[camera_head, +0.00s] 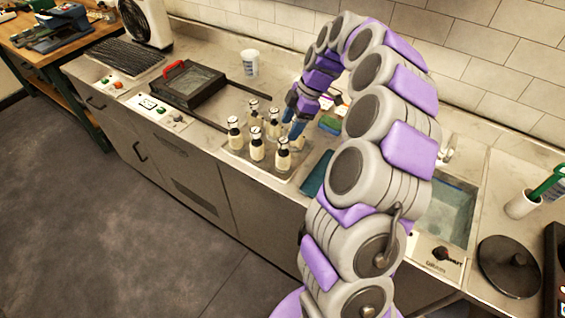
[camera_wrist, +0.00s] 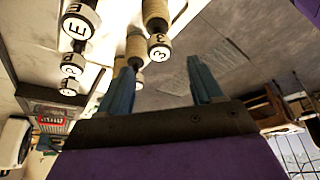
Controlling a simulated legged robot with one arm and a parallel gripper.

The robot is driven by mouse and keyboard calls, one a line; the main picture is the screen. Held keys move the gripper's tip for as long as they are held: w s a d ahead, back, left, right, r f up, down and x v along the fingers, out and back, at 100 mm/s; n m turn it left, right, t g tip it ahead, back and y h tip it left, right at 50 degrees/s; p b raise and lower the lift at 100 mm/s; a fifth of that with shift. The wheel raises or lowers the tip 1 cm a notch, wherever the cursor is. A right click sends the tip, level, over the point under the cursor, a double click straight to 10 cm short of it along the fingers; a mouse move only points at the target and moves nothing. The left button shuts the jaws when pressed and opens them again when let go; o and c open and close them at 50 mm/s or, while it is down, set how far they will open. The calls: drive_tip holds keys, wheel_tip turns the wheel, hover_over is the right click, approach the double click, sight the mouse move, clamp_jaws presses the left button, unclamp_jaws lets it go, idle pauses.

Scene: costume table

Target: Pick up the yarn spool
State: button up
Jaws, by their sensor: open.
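Several cream, spool-like pieces with dark necks and pale, marked caps stand upright on a shallow tray (camera_head: 233,152) on the counter. In the wrist view one has a ribbed, thread-like tan body; this yarn spool (camera_wrist: 155,12) has a "3" on its cap and appears ahead, between the finger lines. Another tan spool (camera_wrist: 135,46) is partly hidden behind the left finger.
A black case with a red handle (camera_head: 188,84) and a white cup (camera_head: 249,63) stand left of and behind the tray. A sink (camera_head: 450,212) lies to the right, with a black round lid (camera_head: 510,266) beyond it. My arm hides part of the counter.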

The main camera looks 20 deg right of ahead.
sight(285, 139)
drive_tip(key=x, duration=0.3)
drive_tip(key=shift+d, duration=0.3)
drive_tip(key=shift+a+f+b, duration=0.1)
drive_tip(key=shift+f+b, duration=0.2)
drive_tip(key=shift+f, duration=0.05)
drive_tip(key=shift+a+f, duration=0.2)
drive_tip(key=shift+a, duration=0.25)
drive_tip(key=shift+a+f, duration=0.2)
drive_tip(key=shift+f, duration=0.15)
drive_tip(key=b+x, duration=0.1)
drive_tip(key=x, duration=0.2)
drive_tip(key=shift+d+f+b, duration=0.1)
drive_tip(key=shift+f+b, duration=0.25)
drive_tip(key=shift+f, duration=0.05)
drive_tip(key=shift+w+f, duration=0.1)
drive_tip(key=shift+f, duration=0.2)
drive_tip(key=shift+d, duration=0.1)
drive_tip(key=shift+c, duration=0.3)
